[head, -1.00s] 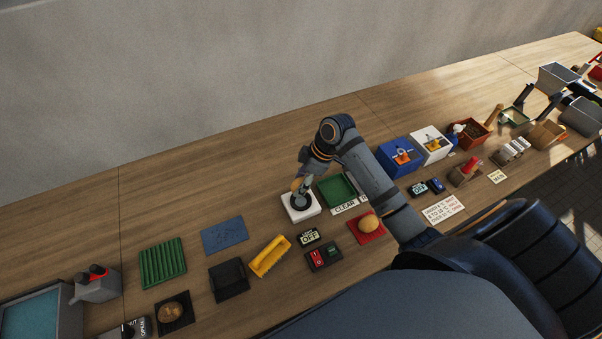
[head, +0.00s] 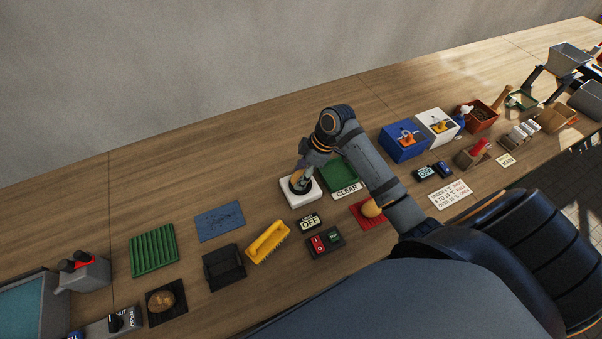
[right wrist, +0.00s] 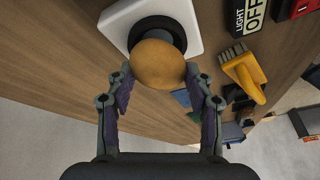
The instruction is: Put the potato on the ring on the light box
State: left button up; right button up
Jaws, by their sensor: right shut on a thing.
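The light box (head: 313,199) is a white square block with a dark ring on its top; in the right wrist view the box (right wrist: 191,12) and the dark ring (right wrist: 142,27) fill the top centre. My right gripper (right wrist: 158,76) is shut on a brown potato (right wrist: 157,64), with a finger on each side. The potato overlaps the near part of the ring in that view; I cannot tell whether it touches it. In the head view my right gripper (head: 300,180) is over the light box, and the potato is mostly hidden. My left gripper is not in view.
Another potato (head: 371,208) lies on a red mat, partly behind my arm. The table behind the box is clear.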

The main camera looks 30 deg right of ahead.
jog(key=shift+f, duration=0.45)
jog(key=o, duration=1.2)
jog(key=shift+o, duration=0.2)
jog(key=v, duration=1.2)
jog(key=shift+s+a, duration=0.1)
